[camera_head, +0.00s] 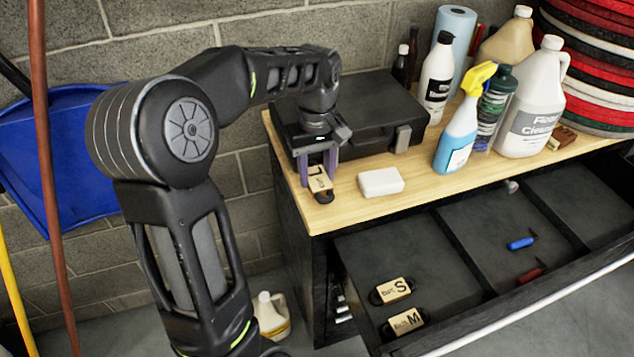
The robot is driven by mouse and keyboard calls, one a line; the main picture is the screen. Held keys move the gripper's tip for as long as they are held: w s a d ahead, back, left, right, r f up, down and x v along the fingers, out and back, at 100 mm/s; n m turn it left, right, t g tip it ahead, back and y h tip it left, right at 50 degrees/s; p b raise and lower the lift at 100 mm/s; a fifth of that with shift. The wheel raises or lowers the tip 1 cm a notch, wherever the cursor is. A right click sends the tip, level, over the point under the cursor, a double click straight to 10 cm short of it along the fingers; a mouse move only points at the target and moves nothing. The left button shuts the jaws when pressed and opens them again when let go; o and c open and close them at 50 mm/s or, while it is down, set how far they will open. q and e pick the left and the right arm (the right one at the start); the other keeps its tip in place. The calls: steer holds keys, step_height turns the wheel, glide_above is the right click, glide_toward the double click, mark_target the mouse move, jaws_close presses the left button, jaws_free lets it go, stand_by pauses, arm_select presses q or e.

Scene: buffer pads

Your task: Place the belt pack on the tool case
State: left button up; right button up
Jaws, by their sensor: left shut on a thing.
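The tool case (372,112) is a flat black case lying on the wooden worktop against the wall. My left gripper (318,168) points down in front of the case's left front side. Its jaws are shut on a belt pack (320,182), a black loop with a tan label that seems to read L. The pack is at the worktop's front left, beside the case and not on it; I cannot tell whether it touches the wood. Two more belt packs, marked S (393,290) and M (404,321), lie in the open drawer. My right gripper is not in view.
A white block (380,182) lies just right of the held pack. A spray bottle (461,130), a white jug (533,105) and other bottles crowd the worktop's right. The open drawer (395,250) juts out below, with a blue tool (520,243) and a red tool (530,274).

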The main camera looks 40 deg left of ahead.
mark_target(317, 176)
arm_select(q)
step_height(317, 176, down, 3)
steer(key=shift+f, duration=0.25)
steer(key=shift+f, duration=0.2)
steer(key=o, duration=1.4)
steer(key=shift+r, duration=0.1)
steer(key=shift+c, duration=0.2)
